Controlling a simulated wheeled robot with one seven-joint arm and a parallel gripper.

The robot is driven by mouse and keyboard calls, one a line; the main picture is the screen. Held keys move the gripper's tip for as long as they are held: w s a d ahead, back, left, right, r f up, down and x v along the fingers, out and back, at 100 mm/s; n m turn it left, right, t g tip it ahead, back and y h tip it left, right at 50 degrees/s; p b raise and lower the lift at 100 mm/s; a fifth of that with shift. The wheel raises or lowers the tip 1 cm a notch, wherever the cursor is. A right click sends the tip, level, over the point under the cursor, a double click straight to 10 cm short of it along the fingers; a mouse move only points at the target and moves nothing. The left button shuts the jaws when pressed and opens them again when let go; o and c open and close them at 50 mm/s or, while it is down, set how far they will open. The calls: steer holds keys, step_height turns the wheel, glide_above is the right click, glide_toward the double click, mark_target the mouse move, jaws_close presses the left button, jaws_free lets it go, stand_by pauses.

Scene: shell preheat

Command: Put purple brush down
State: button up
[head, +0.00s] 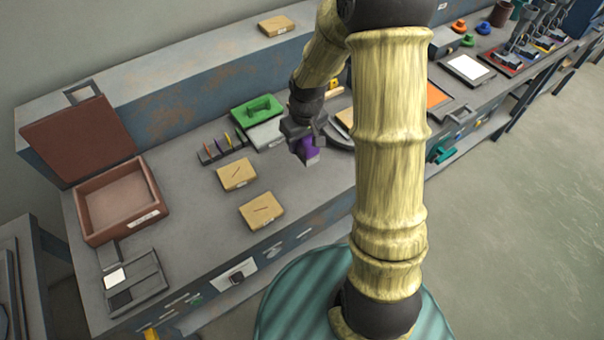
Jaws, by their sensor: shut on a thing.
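The purple brush (308,149) hangs from my gripper (306,138) in the head view. My gripper is shut on it, above the grey workbench (200,215) near the middle of the picture. The jaws partly hide the brush's upper part. Its pale lower end points down toward the bench; I cannot tell whether it touches the surface.
Two tan blocks (236,174) (262,211) lie left of my gripper. A rack of thin coloured sticks (222,148) and a green-topped item (257,112) stand behind them. An open reddish box (119,203) is at the left. Bare bench shows between the blocks and my arm.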

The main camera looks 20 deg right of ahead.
mark_target(302, 141)
steer(key=shift+f, duration=3.1)
steer(key=shift+f, duration=0.15)
steer(key=shift+f, duration=1.75)
steer(key=shift+f, duration=0.15)
steer(key=o, duration=1)
steer(key=r, duration=0.4)
steer(key=s+r, duration=0.1)
steer(key=r, duration=0.7)
steer(key=shift+s+d+r, duration=0.15)
steer(key=shift+s+d, duration=0.05)
